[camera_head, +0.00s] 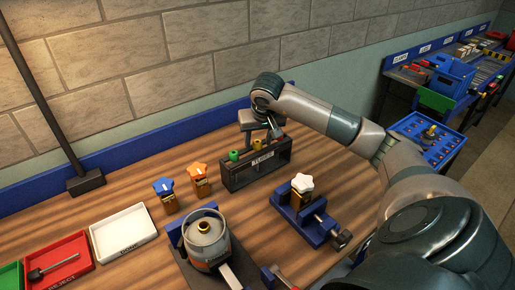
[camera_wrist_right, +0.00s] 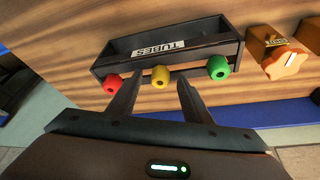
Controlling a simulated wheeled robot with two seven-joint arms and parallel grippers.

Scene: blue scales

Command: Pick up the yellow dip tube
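The yellow dip tube (camera_wrist_right: 160,77) shows its round end at the black rack labelled TUBES (camera_wrist_right: 135,52) in the right wrist view. A red tube (camera_wrist_right: 112,83) is to its left and a green tube (camera_wrist_right: 218,67) to its right. My right gripper (camera_wrist_right: 159,84) is open, with one finger on each side of the yellow tube and a gap to both; I see no grip on it. In the head view the right gripper (camera_head: 262,124) is above the rack (camera_head: 255,178), and the yellow tube's end (camera_head: 257,144) is just below it.
An orange-star valve (camera_head: 198,181) and a blue-star valve (camera_head: 165,194) stand left of the rack. A blue vise (camera_head: 312,224) holding a white-star part is in front. A grey round device (camera_head: 207,242) and white tray (camera_head: 123,232) are nearer. The wall is close behind.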

